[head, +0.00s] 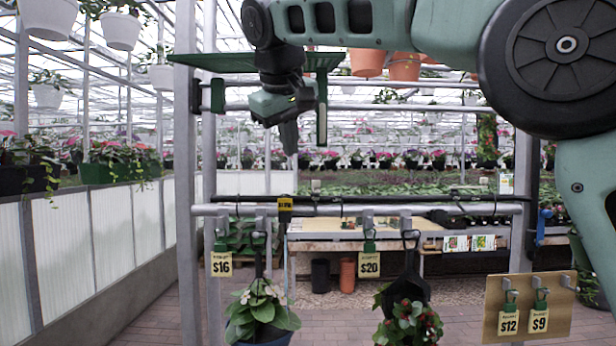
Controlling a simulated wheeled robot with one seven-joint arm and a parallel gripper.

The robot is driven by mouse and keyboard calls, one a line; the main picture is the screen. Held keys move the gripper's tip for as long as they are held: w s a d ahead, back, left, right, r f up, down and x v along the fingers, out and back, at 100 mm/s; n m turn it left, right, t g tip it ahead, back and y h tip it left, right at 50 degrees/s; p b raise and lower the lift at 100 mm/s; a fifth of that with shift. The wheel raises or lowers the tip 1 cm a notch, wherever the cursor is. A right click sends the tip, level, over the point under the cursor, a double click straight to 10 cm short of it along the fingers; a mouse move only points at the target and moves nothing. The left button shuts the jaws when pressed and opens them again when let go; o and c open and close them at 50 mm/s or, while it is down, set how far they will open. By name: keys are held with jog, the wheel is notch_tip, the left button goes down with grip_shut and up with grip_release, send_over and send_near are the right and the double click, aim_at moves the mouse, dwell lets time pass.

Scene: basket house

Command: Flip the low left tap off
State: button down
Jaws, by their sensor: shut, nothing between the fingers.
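My gripper (289,145) is shut and empty, pointing down in front of the rack, left of the middle of the head view. Below it, a small yellow-and-black fitting (285,206), which looks like a tap, sits on a thin black pipe (380,198) along the low grey rail. A clear gap separates the fingertips from it. A blue lever (541,226), perhaps another tap, is on the right post. The fittings are too small for me to tell whether they are on or off.
The low rail (340,210) carries hooks with price tags and hanging potted plants, one white-flowered (262,310) and one red-flowered (410,320). A wooden board (527,306) with two tags is at lower right. A green panel (225,62) is behind my wrist. Space between the upper and low rails is mostly open.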

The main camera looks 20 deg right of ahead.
aim_at(316, 185)
jog(key=w+d+f+p, duration=0.2)
jog(key=w+d+f, duration=0.3)
jog(key=w+f, duration=0.1)
jog(key=shift+d+f, duration=0.3)
jog(key=shift+f, duration=0.15)
jog(key=shift+w, duration=0.1)
jog(key=shift+d+n+y, duration=0.3)
jog(key=shift+d+n, duration=0.1)
